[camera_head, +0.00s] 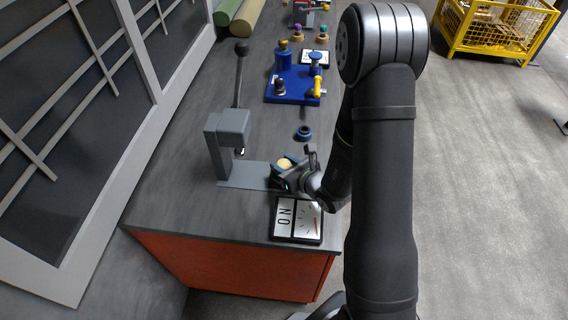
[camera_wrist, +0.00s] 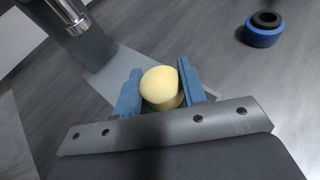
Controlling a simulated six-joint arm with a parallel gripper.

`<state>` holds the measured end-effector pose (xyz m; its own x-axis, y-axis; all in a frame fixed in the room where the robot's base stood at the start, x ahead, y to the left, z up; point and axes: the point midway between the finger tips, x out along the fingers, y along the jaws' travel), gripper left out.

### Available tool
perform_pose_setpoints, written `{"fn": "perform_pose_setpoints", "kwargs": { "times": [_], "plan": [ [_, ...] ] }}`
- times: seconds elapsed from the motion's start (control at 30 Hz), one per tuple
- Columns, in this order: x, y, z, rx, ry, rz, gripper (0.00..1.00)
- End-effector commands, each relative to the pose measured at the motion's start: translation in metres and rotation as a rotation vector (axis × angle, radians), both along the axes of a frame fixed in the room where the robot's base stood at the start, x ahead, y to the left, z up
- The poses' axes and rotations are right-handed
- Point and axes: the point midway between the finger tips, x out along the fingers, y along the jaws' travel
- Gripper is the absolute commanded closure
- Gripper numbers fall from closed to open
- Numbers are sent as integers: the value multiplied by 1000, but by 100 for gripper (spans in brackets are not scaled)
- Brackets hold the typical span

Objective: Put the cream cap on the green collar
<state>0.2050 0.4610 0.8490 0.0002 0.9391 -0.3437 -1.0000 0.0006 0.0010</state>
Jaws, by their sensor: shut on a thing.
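The cream cap (camera_wrist: 161,84) sits between the blue fingers of my gripper (camera_wrist: 160,88) in the wrist view. My gripper is shut on it. In the head view the cream cap (camera_head: 284,162) shows as a pale spot at my gripper (camera_head: 285,170), beside the grey press's base plate. A thin strip of dark green shows under the cap in the wrist view; I cannot tell whether it is the green collar or whether the cap touches it. The rest below the cap is hidden by the cap and the fingers.
A grey lever press (camera_head: 228,130) stands left of my gripper. A blue ring with a dark centre (camera_head: 303,133) lies behind it, and it also shows in the wrist view (camera_wrist: 262,32). An ON sign (camera_head: 297,219) lies in front. A blue fixture (camera_head: 293,84) stands farther back.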

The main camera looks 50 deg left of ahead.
Motion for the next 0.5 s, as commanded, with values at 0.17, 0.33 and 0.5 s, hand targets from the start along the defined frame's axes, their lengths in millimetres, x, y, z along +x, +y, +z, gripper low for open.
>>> {"fn": "perform_pose_setpoints", "kwargs": {
  "times": [0.17,0.33,0.5],
  "plan": [
    [0,0,0,0,0,0,85],
    [0,0,-2,1,-1,0,52],
    [0,0,-2,1,-1,0,40]
  ]
}}
